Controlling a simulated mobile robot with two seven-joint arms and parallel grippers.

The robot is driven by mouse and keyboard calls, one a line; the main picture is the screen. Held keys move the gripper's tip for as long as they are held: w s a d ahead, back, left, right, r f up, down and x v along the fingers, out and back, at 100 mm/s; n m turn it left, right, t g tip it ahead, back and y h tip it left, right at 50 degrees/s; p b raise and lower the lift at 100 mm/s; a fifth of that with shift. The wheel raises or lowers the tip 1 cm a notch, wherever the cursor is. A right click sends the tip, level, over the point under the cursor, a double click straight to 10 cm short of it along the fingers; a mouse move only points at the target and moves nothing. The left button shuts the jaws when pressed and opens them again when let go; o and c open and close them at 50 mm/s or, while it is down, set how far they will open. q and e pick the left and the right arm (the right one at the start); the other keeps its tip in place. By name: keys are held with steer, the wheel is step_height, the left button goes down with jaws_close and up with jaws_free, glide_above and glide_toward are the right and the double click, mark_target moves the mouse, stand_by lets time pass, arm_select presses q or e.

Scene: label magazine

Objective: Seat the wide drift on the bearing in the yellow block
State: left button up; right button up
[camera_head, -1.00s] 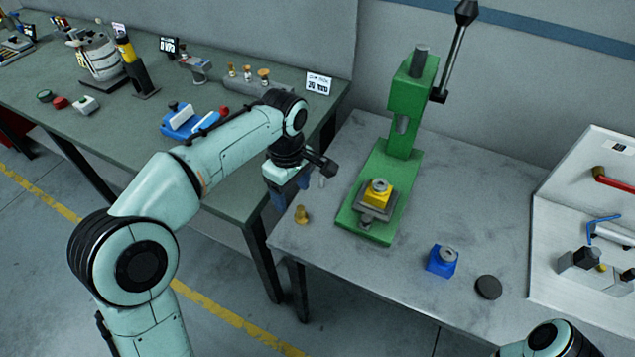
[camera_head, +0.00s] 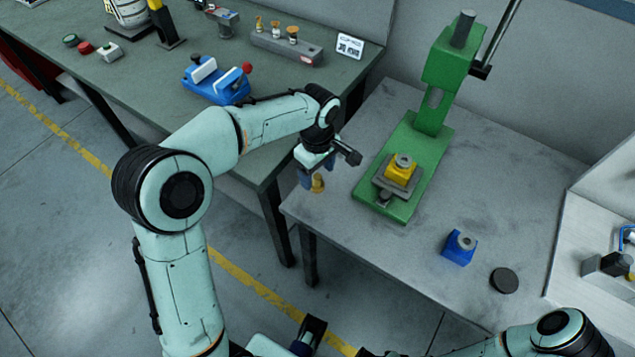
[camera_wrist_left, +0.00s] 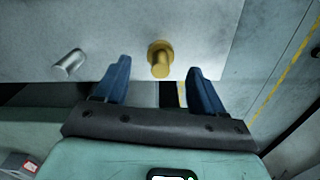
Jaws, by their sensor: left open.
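A brass drift (camera_head: 318,183) with a wide round collar stands near the left edge of the grey table. In the left wrist view the drift (camera_wrist_left: 160,60) lies between and just beyond the open fingertips. My left gripper (camera_head: 311,177) is open around or right above it, with a gap on both sides. The yellow block (camera_head: 400,175) sits on the green press, with a grey ring-shaped bearing (camera_head: 404,161) on top. My right gripper (camera_head: 300,346) shows only in part at the bottom edge; its fingers are unclear.
A silver pin (camera_wrist_left: 68,65) is beside the drift. The green press (camera_head: 425,150) stands to the right. A blue block (camera_head: 460,250) with a grey ring and a dark disc (camera_head: 504,281) are nearer the front. Several brass-topped pieces stand in a grey rack (camera_head: 285,47).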

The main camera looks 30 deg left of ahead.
mark_target(317, 176)
arm_select(q)
step_height(317, 176, down, 4)
steer(key=shift+r, duration=0.15)
arm_select(e)
steer(key=shift+f, duration=0.2)
arm_select(q)
steer(key=c, duration=1.2)
steer(key=shift+o, duration=0.2)
steer(key=shift+r, duration=0.1)
